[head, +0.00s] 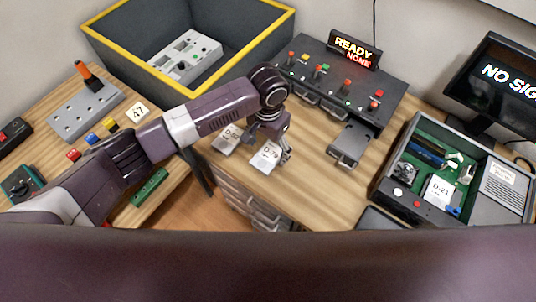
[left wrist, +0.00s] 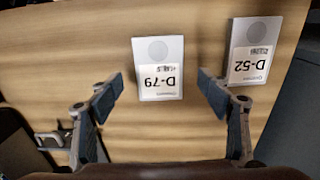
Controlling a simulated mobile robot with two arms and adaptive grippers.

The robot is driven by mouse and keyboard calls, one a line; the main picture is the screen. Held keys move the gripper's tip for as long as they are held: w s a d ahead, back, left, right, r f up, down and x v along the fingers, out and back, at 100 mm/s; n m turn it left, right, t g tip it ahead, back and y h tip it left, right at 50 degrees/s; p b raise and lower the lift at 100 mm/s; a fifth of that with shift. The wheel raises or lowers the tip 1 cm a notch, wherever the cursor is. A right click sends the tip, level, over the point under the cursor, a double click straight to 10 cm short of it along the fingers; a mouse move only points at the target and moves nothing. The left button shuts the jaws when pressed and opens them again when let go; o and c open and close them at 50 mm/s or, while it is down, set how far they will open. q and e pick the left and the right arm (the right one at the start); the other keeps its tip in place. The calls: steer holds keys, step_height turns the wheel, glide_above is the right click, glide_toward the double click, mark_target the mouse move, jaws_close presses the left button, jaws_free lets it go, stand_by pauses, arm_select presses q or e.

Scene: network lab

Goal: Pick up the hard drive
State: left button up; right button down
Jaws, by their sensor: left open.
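A hard drive labelled D-79 (head: 264,157) lies flat on the wooden desk. It also shows in the left wrist view (left wrist: 158,60), with a pale label and a grey disc. A second drive, labelled D-52 (head: 227,138), lies beside it and shows at the right in the left wrist view (left wrist: 250,52). My left gripper (head: 284,157) is open and empty above D-79. In the left wrist view its fingertips (left wrist: 160,84) are on either side of D-79's lower part. A third unit, labelled D-21 (head: 438,191), sits inside an open computer case. My right gripper is not in view.
The open case (head: 374,190) stands at the right near a monitor (head: 500,75). A dark panel with buttons (head: 318,62) and a grey drive dock (head: 351,144) are behind. A yellow-rimmed bin (head: 120,62) is at the back left. Bare desk lies right of D-79.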

mark_target(268, 157)
arm_select(q)
steer(key=shift+f, duration=1.45)
steer(key=shift+c, duration=0.6)
steer(key=shift+r, duration=0.1)
steer(key=c, duration=1.4)
